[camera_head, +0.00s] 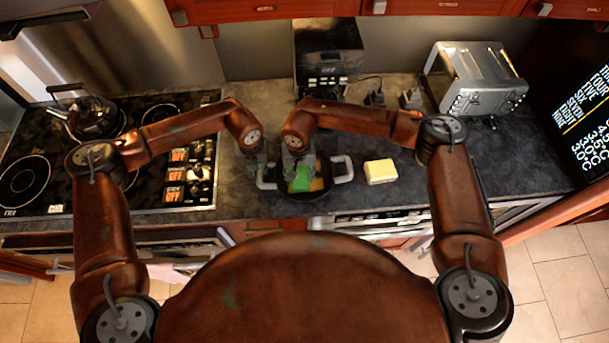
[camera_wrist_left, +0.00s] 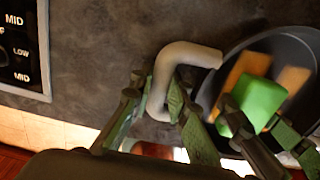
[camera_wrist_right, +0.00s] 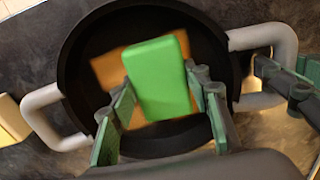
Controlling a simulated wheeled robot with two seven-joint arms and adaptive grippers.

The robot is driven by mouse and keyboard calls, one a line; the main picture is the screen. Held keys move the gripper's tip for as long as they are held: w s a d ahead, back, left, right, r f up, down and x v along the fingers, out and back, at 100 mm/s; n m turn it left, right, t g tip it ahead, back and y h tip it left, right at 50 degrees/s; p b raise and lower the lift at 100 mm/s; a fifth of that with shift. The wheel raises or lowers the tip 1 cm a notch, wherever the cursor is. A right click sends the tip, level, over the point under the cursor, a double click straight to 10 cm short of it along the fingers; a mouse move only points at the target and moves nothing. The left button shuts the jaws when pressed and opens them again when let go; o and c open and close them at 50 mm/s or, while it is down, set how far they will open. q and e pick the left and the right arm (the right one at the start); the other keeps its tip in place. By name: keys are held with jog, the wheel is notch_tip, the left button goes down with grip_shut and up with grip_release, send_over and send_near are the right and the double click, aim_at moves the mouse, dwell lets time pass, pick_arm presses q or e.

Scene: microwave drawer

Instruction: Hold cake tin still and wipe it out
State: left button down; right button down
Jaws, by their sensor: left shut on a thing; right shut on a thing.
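The cake tin (camera_head: 318,190) is a round dark pan with two grey loop handles on the counter. Orange-brown patches (camera_wrist_right: 108,68) show on its floor. My left gripper (camera_wrist_left: 155,118) is shut on the tin's left handle (camera_wrist_left: 165,75); that handle is at the right in the right wrist view (camera_wrist_right: 268,36). My right gripper (camera_wrist_right: 158,115) is shut on a green sponge (camera_wrist_right: 160,72), inside the tin. The sponge also shows in the head view (camera_head: 300,181). It covers part of the orange-brown area. Whether the sponge touches the floor is not clear.
A yellow and white block (camera_head: 380,171) lies right of the tin. A toaster (camera_head: 474,80) stands at the back right and a coffee machine (camera_head: 328,55) behind the tin. A stove with a kettle (camera_head: 92,115) is at the left. The counter right of the block is clear.

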jog(key=shift+a, duration=0.2)
jog(key=shift+d+f, duration=0.1)
jog(key=shift+d, duration=2.25)
jog(key=shift+a, duration=1.35)
jog(key=shift+a, duration=1)
jog(key=shift+d, duration=2.3)
jog(key=shift+s+a+f, duration=0.1)
jog(key=shift+a, duration=2.3)
jog(key=shift+d+r, duration=0.2)
jog(key=shift+d, duration=1.2)
jog(key=shift+d+f, duration=0.15)
jog(key=shift+d, duration=0.9)
